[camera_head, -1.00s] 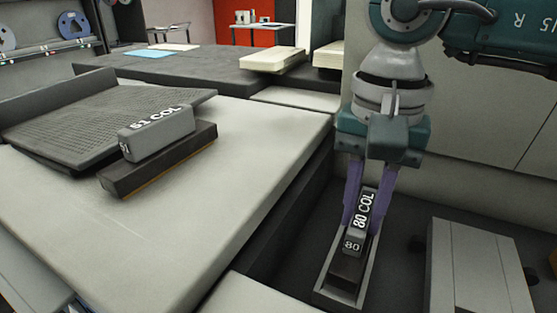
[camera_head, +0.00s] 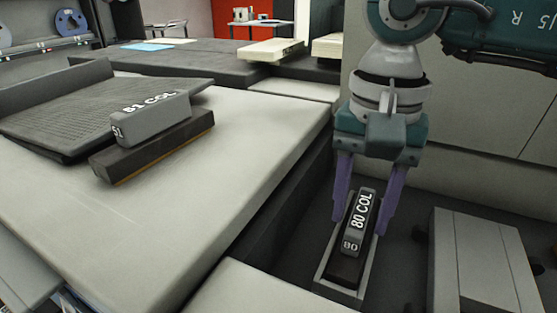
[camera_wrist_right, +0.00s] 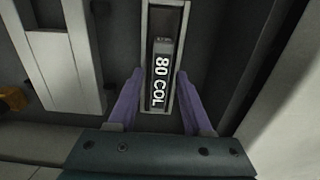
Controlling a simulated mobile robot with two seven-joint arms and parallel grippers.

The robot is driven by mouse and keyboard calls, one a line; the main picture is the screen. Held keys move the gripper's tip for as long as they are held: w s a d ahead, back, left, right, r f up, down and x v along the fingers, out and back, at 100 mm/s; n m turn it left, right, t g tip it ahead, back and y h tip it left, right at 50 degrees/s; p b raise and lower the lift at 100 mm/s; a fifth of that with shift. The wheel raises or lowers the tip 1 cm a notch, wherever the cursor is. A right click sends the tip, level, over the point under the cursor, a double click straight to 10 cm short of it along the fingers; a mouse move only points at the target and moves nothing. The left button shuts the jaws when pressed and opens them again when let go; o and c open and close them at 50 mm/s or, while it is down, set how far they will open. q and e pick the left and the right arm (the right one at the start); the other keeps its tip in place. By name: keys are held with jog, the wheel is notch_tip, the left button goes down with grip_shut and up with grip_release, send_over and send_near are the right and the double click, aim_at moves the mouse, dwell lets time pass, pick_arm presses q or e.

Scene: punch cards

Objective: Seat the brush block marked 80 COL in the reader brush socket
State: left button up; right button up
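The brush block marked 80 COL (camera_head: 360,222) is dark grey with white lettering. It sits lengthwise inside the reader brush socket (camera_head: 338,293), a long, narrow, grey-rimmed frame in the dark recess. In the right wrist view the block (camera_wrist_right: 161,80) lies between the socket's long walls. How deep it sits I cannot tell. My right gripper (camera_head: 360,224) is open above the socket, its purple fingers spread on either side of the block with gaps showing. The wrist view also shows the open fingers (camera_wrist_right: 159,75). My left gripper is in neither view.
Another grey block (camera_head: 152,118), its marking seemingly 51 COL, rests on a dark base on the light worktop (camera_head: 225,165), beside a dark ribbed tray (camera_head: 50,115). A grey box-like unit (camera_head: 480,260) stands right of the socket. The worktop's middle is clear.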

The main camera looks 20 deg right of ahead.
aim_at(362, 210)
jog(key=shift+o, duration=0.4)
notch_tip(362, 210, up, 10)
jog(key=shift+p, duration=0.4)
